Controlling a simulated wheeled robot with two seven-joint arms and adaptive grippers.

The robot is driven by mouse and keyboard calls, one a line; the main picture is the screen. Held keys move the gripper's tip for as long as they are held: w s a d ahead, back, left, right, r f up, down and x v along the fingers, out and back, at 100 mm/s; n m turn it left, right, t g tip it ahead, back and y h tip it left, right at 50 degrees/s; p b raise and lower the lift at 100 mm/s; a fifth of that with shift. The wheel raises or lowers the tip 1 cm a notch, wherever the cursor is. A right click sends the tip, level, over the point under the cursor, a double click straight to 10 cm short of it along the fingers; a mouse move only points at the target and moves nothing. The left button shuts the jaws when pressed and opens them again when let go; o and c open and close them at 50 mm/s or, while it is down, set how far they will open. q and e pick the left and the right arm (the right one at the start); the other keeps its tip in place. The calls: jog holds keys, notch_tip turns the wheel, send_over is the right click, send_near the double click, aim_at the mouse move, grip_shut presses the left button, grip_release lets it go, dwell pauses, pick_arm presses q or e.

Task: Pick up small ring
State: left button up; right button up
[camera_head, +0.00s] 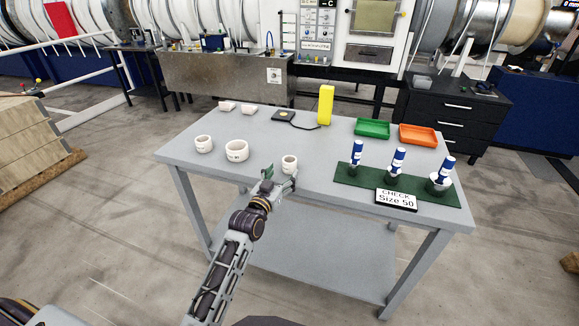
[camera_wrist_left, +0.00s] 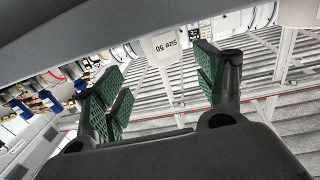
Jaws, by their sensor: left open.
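Three white rings stand on the grey table (camera_head: 330,145) in the head view: a medium one (camera_head: 204,145) at the left, the widest (camera_head: 237,152) beside it, and the small ring (camera_head: 289,165) farther right. My left gripper (camera_head: 280,177) is open and empty just in front of the small ring, at the table's front edge. My right gripper is not in view.
A green mat (camera_head: 350,171) at the right holds several blue-and-white posts with pale bases (camera_head: 397,160) and a sign reading "CHECK Size 50" (camera_head: 396,199). Behind are a green tray (camera_head: 372,128), an orange tray (camera_head: 418,135) and a yellow block (camera_head: 326,105). The table's middle is clear.

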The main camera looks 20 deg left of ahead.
aim_at(287, 165)
pick_arm(q)
jog(key=shift+w+d, duration=0.15)
jog(key=shift+w, duration=1.5)
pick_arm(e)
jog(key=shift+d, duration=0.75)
pick_arm(q)
jog(key=shift+w, duration=2.45)
jog(key=shift+w+f, duration=0.1)
jog(key=shift+w, duration=0.05)
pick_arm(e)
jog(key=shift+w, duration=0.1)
